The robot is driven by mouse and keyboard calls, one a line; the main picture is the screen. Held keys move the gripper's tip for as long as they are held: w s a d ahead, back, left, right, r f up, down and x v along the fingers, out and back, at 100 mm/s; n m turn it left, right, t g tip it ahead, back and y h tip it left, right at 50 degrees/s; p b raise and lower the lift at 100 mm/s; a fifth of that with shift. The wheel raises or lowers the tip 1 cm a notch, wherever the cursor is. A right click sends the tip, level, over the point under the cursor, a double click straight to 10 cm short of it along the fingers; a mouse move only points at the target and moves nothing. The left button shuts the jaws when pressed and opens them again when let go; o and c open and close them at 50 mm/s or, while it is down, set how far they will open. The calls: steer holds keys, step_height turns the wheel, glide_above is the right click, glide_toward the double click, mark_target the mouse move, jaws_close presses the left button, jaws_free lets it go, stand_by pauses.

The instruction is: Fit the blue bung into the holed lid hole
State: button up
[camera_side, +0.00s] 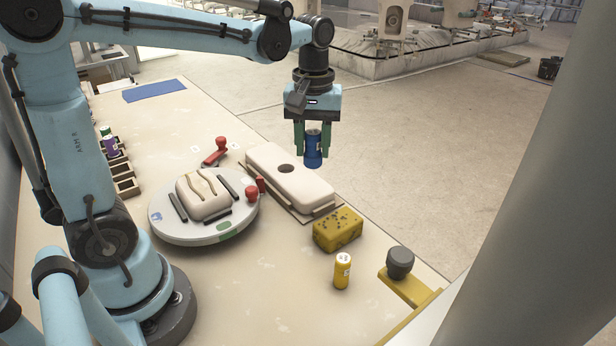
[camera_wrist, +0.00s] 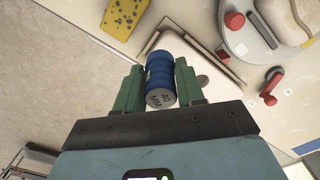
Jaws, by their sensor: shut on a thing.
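The blue bung (camera_side: 313,150) is a small stepped cylinder held upright between the green fingers of my gripper (camera_side: 313,140). In the wrist view the blue bung (camera_wrist: 160,74) shows a pale end face marked "40 MM", and my gripper (camera_wrist: 160,88) is shut on it. The holed lid (camera_side: 290,178) is a long cream block with rounded corners and one dark round hole (camera_side: 286,168). My gripper and the bung are above the lid's right side in the side view, to the right of the hole. In the wrist view the hole (camera_wrist: 203,81) shows partly behind a finger.
A round turntable (camera_side: 205,225) with a cream piece and red clamps stands left of the lid. A yellow sponge (camera_side: 338,230), a yellow cylinder (camera_side: 342,270) and a grey knob (camera_side: 400,262) stand nearer the camera. A rack (camera_side: 122,175) holds coloured cylinders at left.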

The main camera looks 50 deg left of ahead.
steer(key=w+a+n, duration=0.1)
steer(key=w+a, duration=0.1)
steer(key=a, duration=0.2)
glide_above(285, 157)
steer(key=s+d, duration=0.3)
steer(key=d, duration=0.2)
step_height(285, 157, down, 7)
steer(key=shift+f, duration=0.15)
steer(key=shift+a+f, duration=0.1)
steer(key=shift+f, duration=2)
steer(key=shift+f, duration=0.15)
steer(key=o, duration=1)
steer(key=shift+o, duration=0.2)
